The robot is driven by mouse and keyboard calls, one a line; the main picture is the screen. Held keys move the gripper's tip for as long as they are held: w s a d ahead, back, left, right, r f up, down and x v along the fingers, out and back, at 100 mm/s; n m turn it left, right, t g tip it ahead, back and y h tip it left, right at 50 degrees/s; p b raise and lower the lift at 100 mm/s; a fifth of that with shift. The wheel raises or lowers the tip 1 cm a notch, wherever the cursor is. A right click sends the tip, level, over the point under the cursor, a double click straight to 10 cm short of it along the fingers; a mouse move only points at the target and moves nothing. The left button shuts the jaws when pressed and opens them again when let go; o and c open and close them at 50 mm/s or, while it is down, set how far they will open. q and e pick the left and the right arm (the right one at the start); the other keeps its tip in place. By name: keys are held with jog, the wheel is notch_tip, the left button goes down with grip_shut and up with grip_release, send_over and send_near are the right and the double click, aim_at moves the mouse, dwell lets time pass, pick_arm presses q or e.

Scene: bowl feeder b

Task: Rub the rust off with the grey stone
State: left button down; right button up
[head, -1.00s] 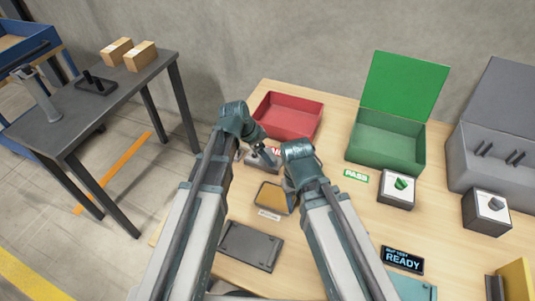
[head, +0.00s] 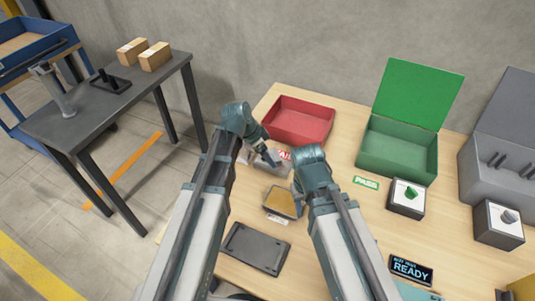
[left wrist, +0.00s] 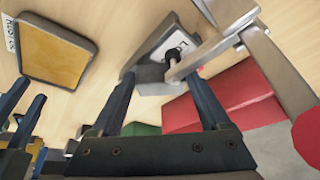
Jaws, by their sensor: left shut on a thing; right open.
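My left gripper (head: 271,157) reaches down near the red bin in the head view. In the left wrist view its dark fingers stand on both sides of a grey block (left wrist: 151,78) and grip it; I cannot tell whether this is the grey stone. A framed tan plate (head: 283,201) lies on the table between my arms, and also shows in the left wrist view (left wrist: 55,52). I cannot tell whether its colour is rust. My right gripper's open, empty fingers (left wrist: 27,95) show at the left edge of the left wrist view; my right wrist mostly hides them in the head view.
A red bin (head: 300,121) and an open green box (head: 399,148) stand at the back. Two knob boxes (head: 406,198) (head: 497,224) and a READY display (head: 411,270) are at the right. A dark tray (head: 254,248) lies in front. A metal lever (left wrist: 225,42) is close to my left gripper.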

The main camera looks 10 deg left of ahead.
aim_at(277, 161)
pick_arm(q)
jog(key=shift+s+d+f, duration=0.2)
jog(key=shift+s+d, duration=0.25)
jog(key=shift+d, duration=0.2)
jog(key=shift+s+d+f, duration=0.2)
jog(key=shift+s+d, duration=0.25)
jog(key=shift+d, duration=0.15)
pick_arm(e)
jog(key=shift+s+f, duration=0.15)
jog(key=shift+f, duration=0.2)
pick_arm(q)
jog(key=shift+d, duration=0.15)
pick_arm(e)
jog(key=shift+s, duration=0.1)
